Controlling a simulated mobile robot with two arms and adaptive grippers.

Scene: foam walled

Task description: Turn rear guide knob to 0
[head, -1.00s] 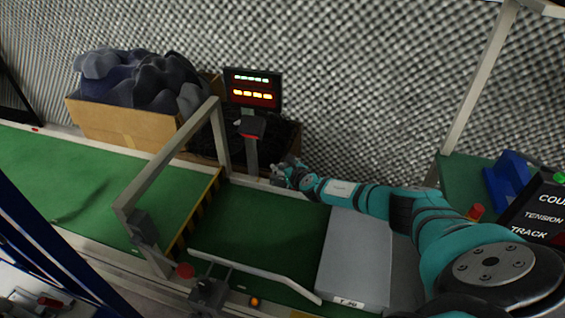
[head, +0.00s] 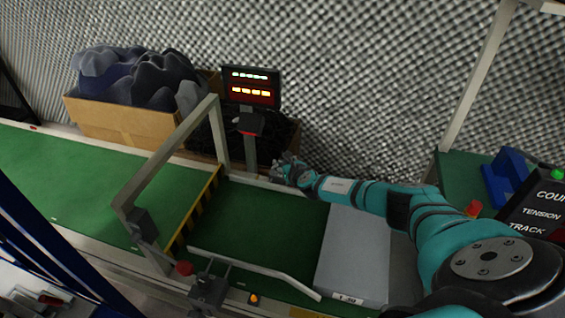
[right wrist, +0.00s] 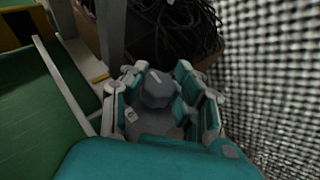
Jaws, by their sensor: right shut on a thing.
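My right gripper (head: 284,166) reaches across the conveyor to its rear edge, beside the rear rail. In the right wrist view my right gripper (right wrist: 160,98) is shut on a grey faceted knob (right wrist: 157,88), with a teal and grey finger on either side of it. I take this for the rear guide knob. In the head view the gripper and wrist hide the knob. No number or mark on the knob can be read. My left gripper does not show in the head view.
A metal gate frame (head: 166,150) crosses the green belt (head: 100,180). A display (head: 251,87) on a post stands behind the belt, near boxes of dark foam (head: 135,80) and black cables (right wrist: 175,30). A grey box (head: 354,255) lies under my right arm.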

